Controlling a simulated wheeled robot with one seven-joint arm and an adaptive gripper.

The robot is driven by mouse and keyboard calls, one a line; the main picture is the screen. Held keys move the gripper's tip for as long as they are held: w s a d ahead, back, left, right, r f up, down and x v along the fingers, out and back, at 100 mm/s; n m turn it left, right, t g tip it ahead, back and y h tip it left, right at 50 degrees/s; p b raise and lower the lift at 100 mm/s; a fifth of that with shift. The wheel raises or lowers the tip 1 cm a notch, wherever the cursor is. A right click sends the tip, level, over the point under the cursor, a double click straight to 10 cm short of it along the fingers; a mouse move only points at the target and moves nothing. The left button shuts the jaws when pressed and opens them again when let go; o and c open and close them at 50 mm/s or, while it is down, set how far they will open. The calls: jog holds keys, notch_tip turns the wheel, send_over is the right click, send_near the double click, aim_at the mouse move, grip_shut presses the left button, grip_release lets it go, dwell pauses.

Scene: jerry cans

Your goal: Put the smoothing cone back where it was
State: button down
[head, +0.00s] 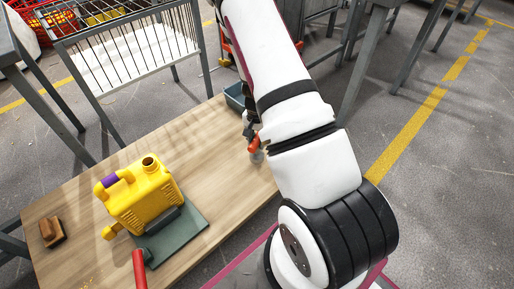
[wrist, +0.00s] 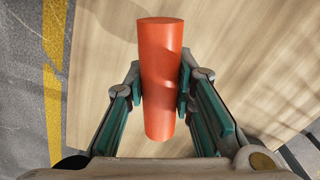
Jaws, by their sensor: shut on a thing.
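My gripper (wrist: 158,95) is shut on an orange-red cylinder, the handle of the smoothing cone (wrist: 161,65), in the wrist view. The fingers press on both sides of it, and its round end faces the camera. In the head view my gripper (head: 249,132) is mostly hidden behind my arm, near the table's right edge. The orange handle of the cone (head: 254,145) shows there, with a greyish part (head: 257,156) below it. I cannot tell whether the cone touches the wooden table (head: 205,150).
A yellow jerry can (head: 148,205) stands on a dark green base (head: 180,238). A brown brush or block (head: 51,231) lies at left, and a red handle (head: 139,268) at the front. A blue-grey bin (head: 234,96) is at the back edge. The table's middle is clear.

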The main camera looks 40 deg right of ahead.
notch_tip(320, 180, down, 4)
jog(key=shift+r+b, duration=0.25)
jog(key=shift+b, duration=0.65)
jog(key=shift+r, duration=0.1)
jog(key=c, duration=1.8)
grip_release()
jog(key=shift+f, duration=0.2)
jog(key=o, duration=0.4)
jog(key=shift+o, duration=0.2)
jog(key=shift+r, duration=0.1)
